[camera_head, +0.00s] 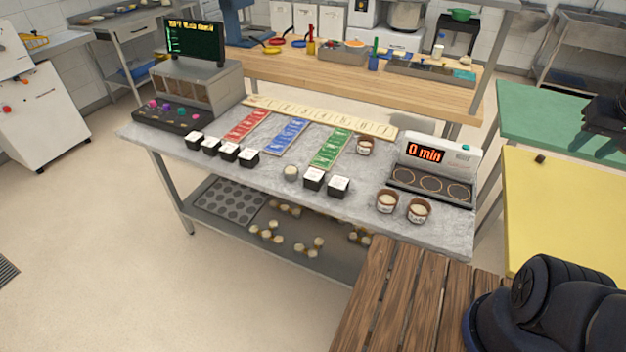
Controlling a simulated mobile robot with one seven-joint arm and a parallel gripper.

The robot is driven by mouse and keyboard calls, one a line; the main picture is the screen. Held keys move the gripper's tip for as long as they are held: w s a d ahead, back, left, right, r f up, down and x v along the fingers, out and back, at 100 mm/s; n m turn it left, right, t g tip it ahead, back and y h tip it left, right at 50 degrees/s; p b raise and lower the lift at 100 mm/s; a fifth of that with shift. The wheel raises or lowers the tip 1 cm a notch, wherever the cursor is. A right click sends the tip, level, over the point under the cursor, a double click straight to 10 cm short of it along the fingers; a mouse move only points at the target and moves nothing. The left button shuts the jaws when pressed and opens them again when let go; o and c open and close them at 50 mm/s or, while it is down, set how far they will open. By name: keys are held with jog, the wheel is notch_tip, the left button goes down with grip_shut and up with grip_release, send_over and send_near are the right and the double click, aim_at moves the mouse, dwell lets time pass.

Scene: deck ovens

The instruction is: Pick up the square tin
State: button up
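Several small black square tins with white tops stand on the grey stone-topped table (270,197). A row of them is at the left, with its left end tin (194,141) and right end tin (249,158). Two more stand close together near the front edge at the middle, a left one (314,179) and a right one (338,187). I cannot tell which tin the task means. Dark parts of my arm show at the bottom right, well apart from the tins. My gripper's fingers are not in view.
Red (247,125), blue (287,137) and green (331,149) panels lie behind the tins. Round brown cups (387,202) stand at the right by a device reading "0 min" (435,168). A slatted wooden table (390,300) and a yellow table (565,200) are nearer me.

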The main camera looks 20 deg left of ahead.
jog(key=o, duration=0.6)
jog(key=shift+o, duration=0.2)
jog(key=shift+r, duration=0.1)
